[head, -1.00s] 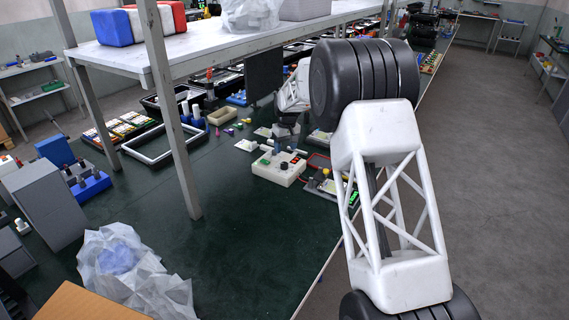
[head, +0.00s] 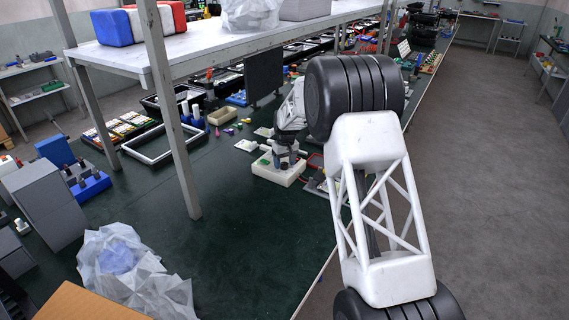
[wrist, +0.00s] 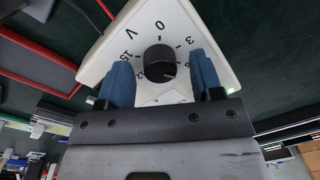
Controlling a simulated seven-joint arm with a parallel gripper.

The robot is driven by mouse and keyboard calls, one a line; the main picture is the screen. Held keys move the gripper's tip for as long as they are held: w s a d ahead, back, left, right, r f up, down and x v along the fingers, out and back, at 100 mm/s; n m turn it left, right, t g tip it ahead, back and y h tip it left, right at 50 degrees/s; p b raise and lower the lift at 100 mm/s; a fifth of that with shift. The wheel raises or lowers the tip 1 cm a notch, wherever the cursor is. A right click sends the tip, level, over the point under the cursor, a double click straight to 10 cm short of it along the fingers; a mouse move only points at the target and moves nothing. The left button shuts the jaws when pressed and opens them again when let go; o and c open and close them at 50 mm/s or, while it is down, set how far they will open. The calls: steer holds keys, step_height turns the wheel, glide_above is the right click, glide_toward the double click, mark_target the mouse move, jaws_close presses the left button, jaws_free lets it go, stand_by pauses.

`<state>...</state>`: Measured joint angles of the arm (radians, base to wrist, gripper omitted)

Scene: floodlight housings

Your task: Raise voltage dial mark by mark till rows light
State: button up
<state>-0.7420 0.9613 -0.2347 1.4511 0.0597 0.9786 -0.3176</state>
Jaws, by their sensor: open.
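The white voltage box (head: 272,175) stands on the dark green bench top in the head view, under my gripper (head: 284,162). In the wrist view the box (wrist: 105,62) fills the top middle. Its round black dial (wrist: 159,62) is ringed by printed marks, with 0, 3, 15 and V readable. A pale pointer line on the dial seems to face lower right. My gripper (wrist: 160,64) is open, with one blue finger on each side of the dial and gaps between. The fingers hide some marks. No light rows can be made out.
A shelf (head: 200,50) on metal posts (head: 172,120) stands over the bench to the left. A crumpled plastic bag (head: 125,270) lies at the front left. A red-edged dark panel (wrist: 40,62) is beside the box. The green bench top in front of the box is clear.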

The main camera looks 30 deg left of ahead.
steer(key=shift+f, duration=0.15)
steer(key=c, duration=0.9)
steer(key=shift+m, duration=0.3)
steer(key=m, duration=1)
steer(key=shift+t, duration=0.3)
